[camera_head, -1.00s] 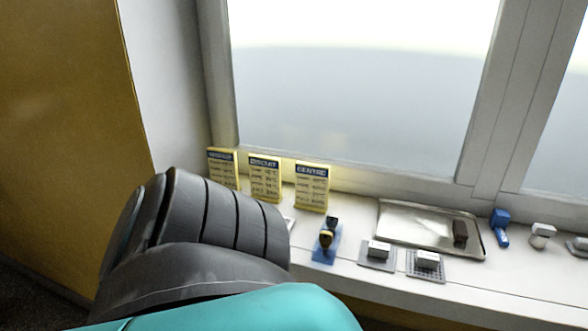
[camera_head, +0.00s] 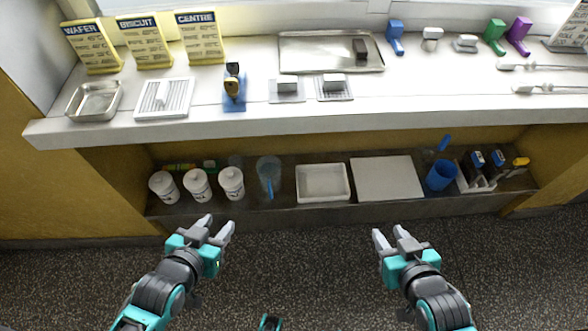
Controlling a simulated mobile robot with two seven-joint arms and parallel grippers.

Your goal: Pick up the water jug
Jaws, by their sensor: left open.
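A clear, see-through jug (camera_head: 268,172) with something blue at its lower front stands on the low shelf under the counter, left of the middle; it seems to be the water jug. My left gripper (camera_head: 219,226) is open and empty, in front of the shelf and a little left of the jug, apart from it. My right gripper (camera_head: 390,236) looks open and empty, further right in front of the shelf.
White lidded tubs (camera_head: 197,185) stand left of the jug, and a white tray (camera_head: 323,183) is right of it. A white board (camera_head: 387,178) and blue cup (camera_head: 440,175) are further right. The counter (camera_head: 300,118) overhangs the shelf. The speckled floor is clear.

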